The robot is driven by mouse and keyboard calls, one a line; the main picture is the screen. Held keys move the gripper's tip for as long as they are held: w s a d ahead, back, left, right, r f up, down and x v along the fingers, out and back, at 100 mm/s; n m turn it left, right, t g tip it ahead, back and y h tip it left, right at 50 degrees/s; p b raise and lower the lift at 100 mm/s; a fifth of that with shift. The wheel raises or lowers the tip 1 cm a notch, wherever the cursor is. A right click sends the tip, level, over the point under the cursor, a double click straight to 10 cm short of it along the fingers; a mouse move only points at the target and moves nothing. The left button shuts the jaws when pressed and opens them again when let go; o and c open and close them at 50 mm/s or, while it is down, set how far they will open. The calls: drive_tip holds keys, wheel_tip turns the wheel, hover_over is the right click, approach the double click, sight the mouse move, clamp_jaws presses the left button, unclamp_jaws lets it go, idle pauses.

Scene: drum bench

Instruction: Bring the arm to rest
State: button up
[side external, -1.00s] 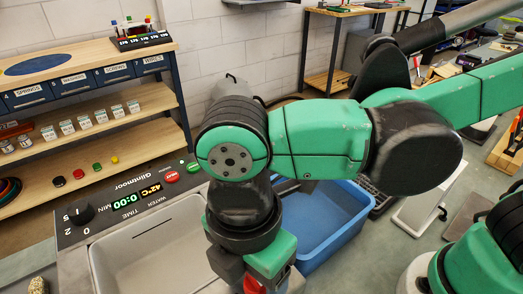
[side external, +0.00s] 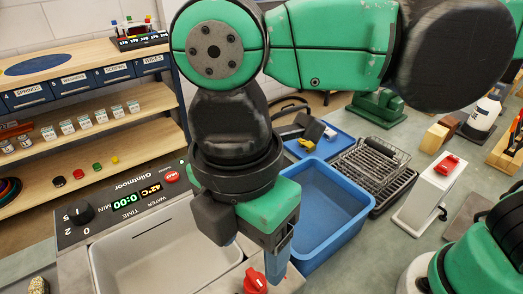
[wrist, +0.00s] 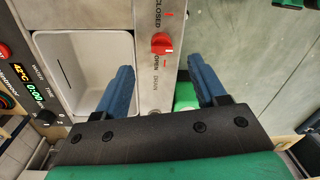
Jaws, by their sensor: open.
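My gripper (wrist: 163,82) is open and empty. In the wrist view its two blue fingers stand apart, with clear space between them. The red drain knob (wrist: 161,43) lies ahead of the fingers on a metal strip marked CLOSED and OPEN, and the gripper does not touch it. In the side view the knob (side external: 255,281) shows at the bottom, just left of and below the gripper (side external: 282,250).
A grey basin (side external: 150,262) with a control panel (side external: 120,205) stands left of the gripper. A blue tub (side external: 322,205), a wire rack (side external: 375,160) and a white stand (side external: 430,190) are to the right. Shelves (side external: 90,115) fill the left back.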

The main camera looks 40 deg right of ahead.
drive_tip(key=w+d+f+m+t, duration=0.2)
drive_tip(key=w+d+m+t, duration=0.1)
drive_tip(key=d+m, duration=0.7)
drive_tip(key=w+d+f+m+t, duration=0.2)
drive_tip(key=w+d+m+t, duration=0.2)
drive_tip(key=d+m, duration=0.6)
drive_tip(key=w+d, duration=0.1)
drive_tip(key=d, duration=0.1)
drive_tip(key=shift+w+d+m+t, duration=0.3)
drive_tip(key=shift+w+d, duration=0.05)
